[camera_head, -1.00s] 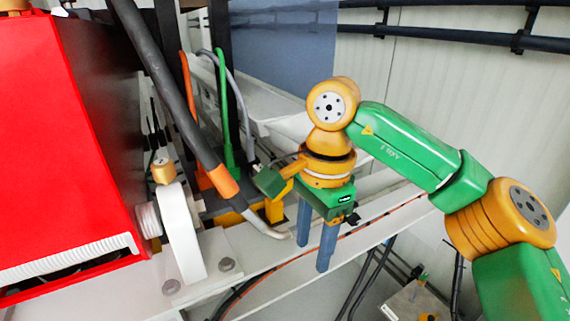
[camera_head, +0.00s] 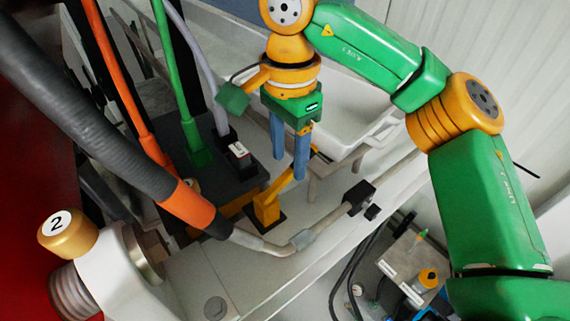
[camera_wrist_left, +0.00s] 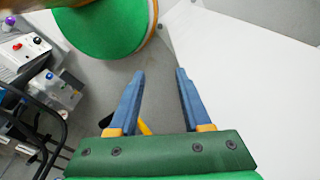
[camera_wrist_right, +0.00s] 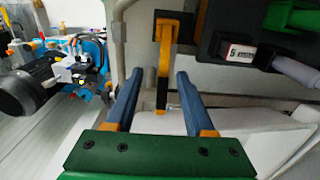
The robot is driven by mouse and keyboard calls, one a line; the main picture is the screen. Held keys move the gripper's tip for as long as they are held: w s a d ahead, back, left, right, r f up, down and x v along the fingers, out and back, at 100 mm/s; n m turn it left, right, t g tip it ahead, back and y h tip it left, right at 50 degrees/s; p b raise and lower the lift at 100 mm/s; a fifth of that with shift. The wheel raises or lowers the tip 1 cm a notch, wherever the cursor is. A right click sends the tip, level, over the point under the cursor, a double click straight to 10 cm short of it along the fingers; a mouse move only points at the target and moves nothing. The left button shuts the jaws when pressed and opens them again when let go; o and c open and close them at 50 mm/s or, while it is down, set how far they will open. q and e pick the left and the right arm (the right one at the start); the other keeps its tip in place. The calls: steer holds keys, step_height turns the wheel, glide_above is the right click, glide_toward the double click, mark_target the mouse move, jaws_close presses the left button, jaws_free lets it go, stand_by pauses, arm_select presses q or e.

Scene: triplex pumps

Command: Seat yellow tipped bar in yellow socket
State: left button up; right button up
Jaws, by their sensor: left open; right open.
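A yellow bar-like piece (camera_head: 281,188) rises at a slant from a yellow block (camera_head: 266,209) on the pale deck in the head view. My right gripper (camera_head: 289,168) is open, its blue fingers pointing down close to this piece. In the right wrist view the yellow piece (camera_wrist_right: 163,62) shows between the open fingers (camera_wrist_right: 158,74); no grip on it shows. I cannot tell which part is the yellow-tipped bar and which the socket. My left gripper (camera_wrist_left: 160,75) is open and empty in the left wrist view, away from these things; it is outside the head view.
A thick grey hose with an orange band (camera_head: 187,204) and bent metal pipe (camera_head: 262,244) crosses in front. Orange, green (camera_head: 172,85) and grey hoses enter a dark block at left. A white tray (camera_head: 350,140) lies behind the gripper. A gold cap marked 2 (camera_head: 67,233) stands at lower left.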

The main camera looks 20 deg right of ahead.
mark_target(287, 173)
steer(key=f+p, duration=0.1)
steer(key=f, duration=0.3)
steer(key=shift+w+f+p, duration=0.2)
steer(key=shift+f+p, duration=0.1)
steer(key=shift+p, duration=0.1)
steer(key=shift+w+f, duration=0.15)
steer(key=shift+f, duration=0.35)
steer(key=shift+r, duration=0.1)
steer(key=c, duration=0.7)
jaws_close()
